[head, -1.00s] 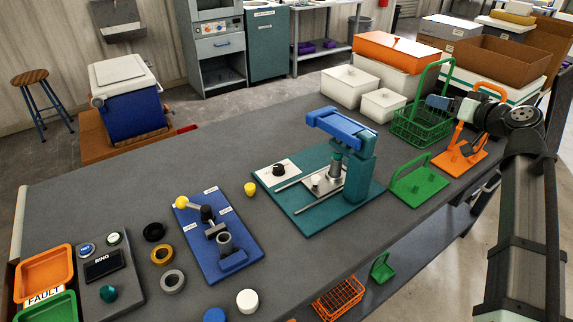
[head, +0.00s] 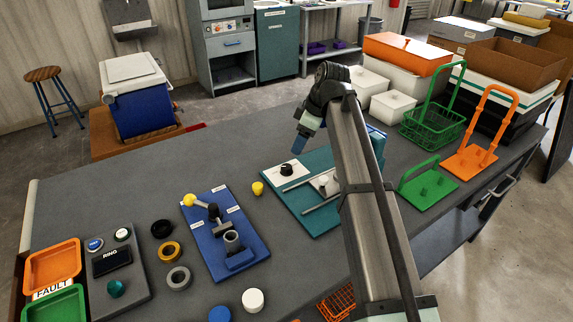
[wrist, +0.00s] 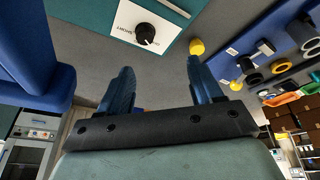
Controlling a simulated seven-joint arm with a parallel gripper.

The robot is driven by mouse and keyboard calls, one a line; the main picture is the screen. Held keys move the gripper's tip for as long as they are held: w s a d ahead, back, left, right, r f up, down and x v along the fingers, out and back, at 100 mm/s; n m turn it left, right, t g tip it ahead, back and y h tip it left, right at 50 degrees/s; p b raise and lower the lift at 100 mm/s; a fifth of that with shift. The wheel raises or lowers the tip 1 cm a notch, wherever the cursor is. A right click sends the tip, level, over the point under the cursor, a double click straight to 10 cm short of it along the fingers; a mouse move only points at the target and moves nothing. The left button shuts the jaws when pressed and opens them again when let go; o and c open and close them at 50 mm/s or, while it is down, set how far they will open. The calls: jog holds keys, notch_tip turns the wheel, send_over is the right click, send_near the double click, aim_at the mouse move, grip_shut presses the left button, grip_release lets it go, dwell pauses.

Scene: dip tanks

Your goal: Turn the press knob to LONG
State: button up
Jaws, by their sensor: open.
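The press knob is a black dial (head: 286,170) on a white plate (head: 275,178) at the far left of the teal press base (head: 318,216). In the wrist view the knob (wrist: 145,34) is at the top centre, ahead of the fingertips, with small lettering on its plate too tilted to read surely. My gripper (head: 300,143) is above and slightly behind the knob in the head view, apart from it. In the wrist view my gripper (wrist: 158,72) has its two blue fingers spread with nothing between them. My arm hides most of the press column and its blue head.
A yellow button (head: 257,188) stands left of the press base. A blue fixture (head: 242,258) with a yellow-knobbed lever is further left. White boxes (head: 391,106), a green basket (head: 432,130) and an orange stand (head: 470,163) are to the right. Bare bench lies behind the knob.

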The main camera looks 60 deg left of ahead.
aim_at(287, 166)
jog(key=a+n+t+h, duration=0.1)
jog(key=a+t+h, duration=0.15)
jog(key=a, duration=0.45)
jog(key=shift+h, duration=0.45)
jog(key=f, duration=1.4)
jog(key=shift+s, duration=0.35)
jog(key=shift+c, duration=0.4)
jog(key=c, duration=1)
